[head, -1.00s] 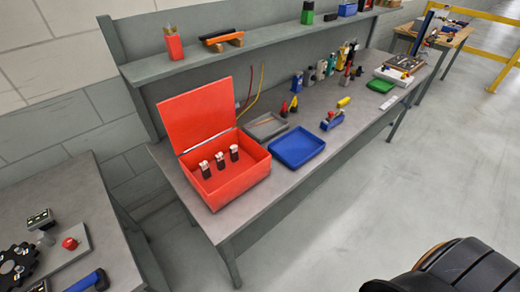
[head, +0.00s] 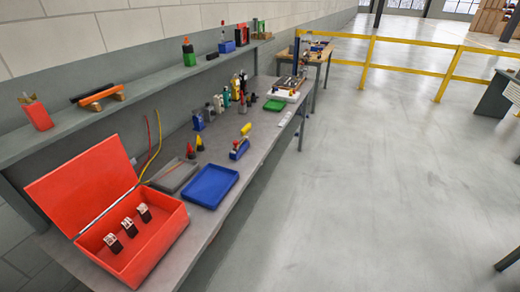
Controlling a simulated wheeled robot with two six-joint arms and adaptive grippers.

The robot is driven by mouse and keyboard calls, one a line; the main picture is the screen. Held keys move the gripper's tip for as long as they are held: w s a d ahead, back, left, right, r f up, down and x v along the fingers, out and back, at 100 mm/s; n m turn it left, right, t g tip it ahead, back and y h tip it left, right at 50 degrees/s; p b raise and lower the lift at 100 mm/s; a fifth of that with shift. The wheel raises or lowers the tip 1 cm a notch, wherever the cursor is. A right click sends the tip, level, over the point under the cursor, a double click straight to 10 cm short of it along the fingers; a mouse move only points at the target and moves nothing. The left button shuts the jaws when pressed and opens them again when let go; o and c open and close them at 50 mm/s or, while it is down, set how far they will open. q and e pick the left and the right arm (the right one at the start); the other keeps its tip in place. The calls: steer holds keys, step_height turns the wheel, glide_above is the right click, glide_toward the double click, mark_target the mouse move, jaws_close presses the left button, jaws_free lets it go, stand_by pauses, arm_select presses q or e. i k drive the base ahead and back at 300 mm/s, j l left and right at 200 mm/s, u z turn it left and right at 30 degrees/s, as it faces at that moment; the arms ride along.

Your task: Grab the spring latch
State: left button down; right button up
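I cannot tell for sure which item is the spring latch; the parts on the bench are small in the head view. An open red box (head: 158,247) sits at the near end of the grey workbench (head: 213,160), its lid (head: 82,185) tilted back. Three small dark parts with pale tops stand apart inside it, one of them at the right (head: 144,212). A blue device with a yellow part (head: 239,149) stands farther along the bench. Neither of my grippers is in view.
A blue tray (head: 209,187) and a grey tray (head: 174,176) lie beside the box. Several small bottles and tools stand farther back, near a green tray (head: 274,105). A shelf (head: 140,100) runs above. A yellow railing (head: 408,72) stands beyond.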

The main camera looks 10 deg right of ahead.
mark_target(245, 145)
steer(key=i+l+u, duration=0.15)
steer(key=u, duration=0.25)
steer(key=i+l+u, duration=0.2)
steer(key=u, duration=0.15)
steer(key=i+l+u, duration=0.2)
steer(key=u, duration=0.2)
